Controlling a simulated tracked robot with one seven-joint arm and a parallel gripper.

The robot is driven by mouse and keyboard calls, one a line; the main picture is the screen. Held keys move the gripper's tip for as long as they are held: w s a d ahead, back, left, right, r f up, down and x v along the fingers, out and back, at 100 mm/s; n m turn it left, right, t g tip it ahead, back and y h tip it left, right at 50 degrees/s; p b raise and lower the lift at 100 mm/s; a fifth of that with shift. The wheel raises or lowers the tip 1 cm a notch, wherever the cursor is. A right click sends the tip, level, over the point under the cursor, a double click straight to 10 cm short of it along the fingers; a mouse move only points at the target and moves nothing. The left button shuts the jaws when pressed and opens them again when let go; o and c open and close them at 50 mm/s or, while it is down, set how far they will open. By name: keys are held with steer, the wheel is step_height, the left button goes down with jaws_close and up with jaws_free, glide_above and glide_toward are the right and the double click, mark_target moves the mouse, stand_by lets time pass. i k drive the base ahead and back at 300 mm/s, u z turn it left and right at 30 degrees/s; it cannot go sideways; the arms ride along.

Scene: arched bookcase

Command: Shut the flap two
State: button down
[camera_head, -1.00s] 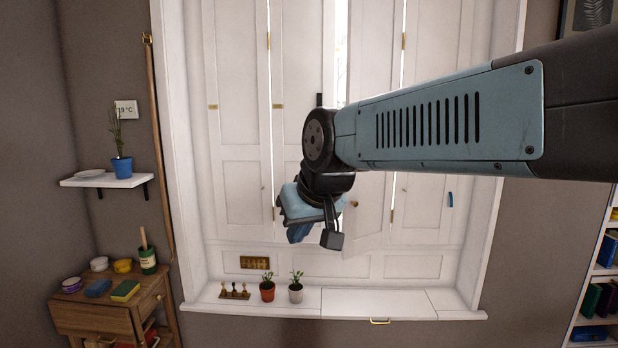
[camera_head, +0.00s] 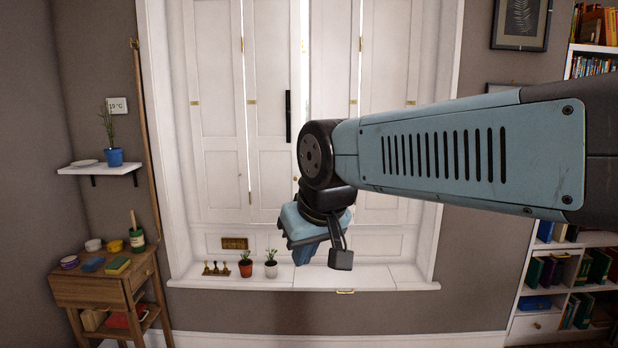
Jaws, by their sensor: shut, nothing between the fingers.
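Tall white panelled shutter leaves fill the window recess; no label shows which is flap two. The inner left leaf (camera_head: 270,60) carries a long black handle (camera_head: 288,116). The inner right leaf (camera_head: 330,60) stands beside it, with a narrow bright gap (camera_head: 304,40) between them at the top. The outer right leaf (camera_head: 385,60) and outer left leaf (camera_head: 212,60) flank them. My gripper (camera_head: 303,256) is shut and empty, pointing down in front of the lower inner leaves. My arm hides the lower right leaves; contact cannot be told.
The sill (camera_head: 205,280) holds a small peg stand (camera_head: 216,269) and two potted plants (camera_head: 246,264) (camera_head: 271,264). A wooden side table (camera_head: 105,285) and wall shelf (camera_head: 98,169) are at left. A white bookcase (camera_head: 560,270) is at right. Wall below the sill is clear.

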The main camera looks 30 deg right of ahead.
mark_target(334, 41)
steer(key=z, duration=0.25)
steer(key=i, duration=1.35)
steer(key=z, duration=0.2)
